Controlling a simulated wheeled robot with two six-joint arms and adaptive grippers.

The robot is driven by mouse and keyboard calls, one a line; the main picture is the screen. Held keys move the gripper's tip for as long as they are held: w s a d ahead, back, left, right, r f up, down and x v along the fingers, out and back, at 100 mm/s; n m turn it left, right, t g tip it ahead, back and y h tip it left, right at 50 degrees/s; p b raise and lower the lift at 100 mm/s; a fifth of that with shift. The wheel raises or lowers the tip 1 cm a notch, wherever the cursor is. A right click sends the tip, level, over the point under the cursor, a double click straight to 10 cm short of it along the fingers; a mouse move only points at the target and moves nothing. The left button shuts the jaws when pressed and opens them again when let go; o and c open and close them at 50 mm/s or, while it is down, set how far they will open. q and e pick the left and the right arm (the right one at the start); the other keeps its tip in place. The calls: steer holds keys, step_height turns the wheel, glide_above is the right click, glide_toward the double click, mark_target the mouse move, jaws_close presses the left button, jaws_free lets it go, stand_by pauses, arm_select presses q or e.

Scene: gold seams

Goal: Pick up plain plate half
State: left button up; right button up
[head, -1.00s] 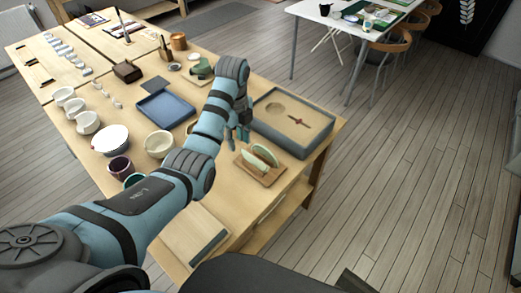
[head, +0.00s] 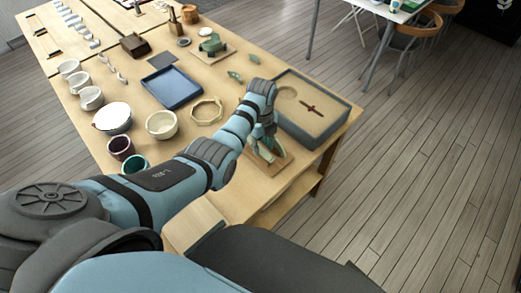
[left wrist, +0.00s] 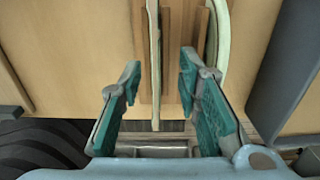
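Two pale plate halves stand on edge in a small wooden rack (head: 282,160), partly hidden by my left gripper (head: 262,138) in the head view. In the left wrist view one plate half (left wrist: 154,60) shows edge-on as a thin pale strip. It lies between the two teal-padded fingers of my left gripper (left wrist: 160,64), with a gap on each side. The other plate half (left wrist: 219,50) stands to the right, outside the right finger. Which half is plain I cannot tell. My left gripper is open. My right gripper is not in view.
A grey sand tray (head: 338,122) sits close to the right of the rack. A cream bowl (head: 162,125), an octagonal wooden frame (head: 207,110) and a blue tray (head: 171,88) lie to the left. The table's front right edge is near the rack.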

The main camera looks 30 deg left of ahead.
arm_select(q)
steer(key=shift+f, duration=0.55)
steer(key=shift+s+r, duration=0.25)
steer(key=shift+s, duration=0.05)
steer(key=shift+w+f, duration=0.1)
steer(key=shift+f, duration=0.1)
steer(key=shift+f, duration=0.1)
steer(key=shift+c, duration=0.3)
jaws_close()
